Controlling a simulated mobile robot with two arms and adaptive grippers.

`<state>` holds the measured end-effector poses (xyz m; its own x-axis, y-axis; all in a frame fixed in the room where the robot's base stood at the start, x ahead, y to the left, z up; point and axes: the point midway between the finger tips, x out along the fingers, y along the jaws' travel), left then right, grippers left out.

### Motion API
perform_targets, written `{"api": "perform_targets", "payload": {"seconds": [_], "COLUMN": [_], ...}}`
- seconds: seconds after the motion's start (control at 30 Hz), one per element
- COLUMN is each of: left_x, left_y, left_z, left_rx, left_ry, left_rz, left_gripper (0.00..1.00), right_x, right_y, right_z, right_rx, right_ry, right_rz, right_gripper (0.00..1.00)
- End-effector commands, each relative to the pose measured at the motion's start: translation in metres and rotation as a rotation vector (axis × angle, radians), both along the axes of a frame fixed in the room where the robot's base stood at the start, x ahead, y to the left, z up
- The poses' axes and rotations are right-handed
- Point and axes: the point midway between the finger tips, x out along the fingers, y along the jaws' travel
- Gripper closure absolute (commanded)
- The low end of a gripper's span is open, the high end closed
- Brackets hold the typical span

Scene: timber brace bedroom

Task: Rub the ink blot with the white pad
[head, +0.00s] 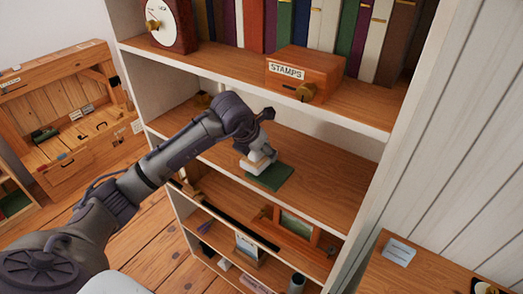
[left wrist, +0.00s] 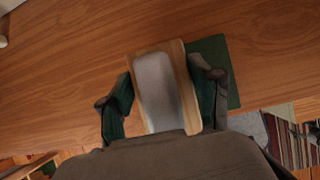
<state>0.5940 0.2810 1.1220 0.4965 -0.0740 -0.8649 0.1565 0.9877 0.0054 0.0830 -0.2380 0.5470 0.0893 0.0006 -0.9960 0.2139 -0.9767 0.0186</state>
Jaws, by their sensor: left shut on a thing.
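My left gripper (head: 256,150) reaches in from the left over the middle shelf and is shut on the white pad (head: 260,166). In the left wrist view the pad (left wrist: 155,90) is a pale grey-white block with wooden sides, held between the two dark fingers. It is at the left edge of a flat dark green mat (head: 272,178); the mat also shows in the left wrist view (left wrist: 216,62). I cannot tell whether the pad touches the mat or the shelf. No ink blot is visible. My right gripper is out of view.
The middle shelf (head: 325,180) is bare to the right of the mat. The shelf above holds a wooden stamps box (head: 303,75), a clock (head: 170,22) and a row of books. Framed items stand on the lower shelves. A white side panel (head: 385,165) bounds the right.

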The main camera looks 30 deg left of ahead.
Motion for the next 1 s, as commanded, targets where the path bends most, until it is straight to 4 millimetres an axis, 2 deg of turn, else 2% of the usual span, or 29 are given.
{"api": "perform_targets", "payload": {"seconds": [0.77,1.0], "left_x": [0.0,-0.002], "left_y": [-0.001,-0.015], "left_z": [-0.013,-0.013], "left_rx": [0.0,0.0], "left_ry": [-0.001,-0.002], "left_rz": [0.0,-0.002], "left_gripper": [0.64,0.64], "right_x": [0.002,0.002], "right_y": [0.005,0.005], "right_z": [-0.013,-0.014], "right_rx": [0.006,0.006], "right_ry": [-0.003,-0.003], "right_rz": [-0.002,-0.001], "right_gripper": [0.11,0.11]}}
